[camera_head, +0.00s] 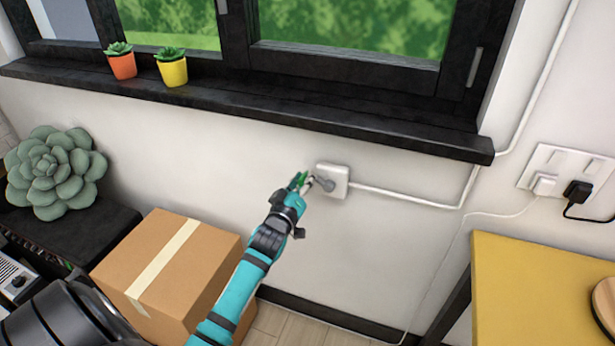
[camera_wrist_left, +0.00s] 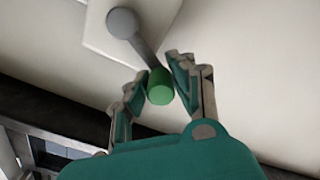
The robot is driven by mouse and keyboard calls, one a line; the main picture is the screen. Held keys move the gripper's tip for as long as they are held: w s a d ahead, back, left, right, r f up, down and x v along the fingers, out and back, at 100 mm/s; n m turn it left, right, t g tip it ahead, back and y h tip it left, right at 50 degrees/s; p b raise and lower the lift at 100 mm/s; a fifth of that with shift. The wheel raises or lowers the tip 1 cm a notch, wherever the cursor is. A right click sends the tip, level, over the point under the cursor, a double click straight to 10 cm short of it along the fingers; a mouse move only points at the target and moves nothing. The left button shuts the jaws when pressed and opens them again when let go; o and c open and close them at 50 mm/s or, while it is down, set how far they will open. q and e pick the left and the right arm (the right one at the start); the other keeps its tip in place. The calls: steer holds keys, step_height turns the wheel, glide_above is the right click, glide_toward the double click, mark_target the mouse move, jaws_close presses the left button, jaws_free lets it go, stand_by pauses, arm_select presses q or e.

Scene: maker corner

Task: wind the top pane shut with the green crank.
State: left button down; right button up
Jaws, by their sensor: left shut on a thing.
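The green crank shows in the left wrist view as a grey arm with a green knob (camera_wrist_left: 160,87). In the head view its grey hub (camera_head: 325,184) sits on a white wall box (camera_head: 334,178) below the window sill. My left gripper (camera_head: 303,181) is at the crank, and its fingers (camera_wrist_left: 153,88) are shut on the green knob. In the head view the fingers hide most of the knob. The window panes (camera_head: 345,28) show only in their lower part, so I cannot tell how the top pane stands. My right gripper is not in view.
The black sill (camera_head: 250,105) juts out above my left gripper and carries an orange pot (camera_head: 122,66) and a yellow pot (camera_head: 173,73). A cardboard box (camera_head: 165,270) stands beside my left arm. A yellow table (camera_head: 540,275) is at the right, below wall sockets (camera_head: 560,178).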

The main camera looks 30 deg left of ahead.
arm_select(q)
step_height(320, 180, down, 8)
steer(key=d+n+b, duration=0.1)
steer(key=n, duration=1.3)
steer(key=shift+r+n, duration=0.15)
steer(key=shift+n, duration=0.25)
steer(key=shift+w+d, duration=0.1)
steer(key=shift+d, duration=0.05)
steer(key=c, duration=1.1)
jaws_free()
steer(key=v, duration=1.2)
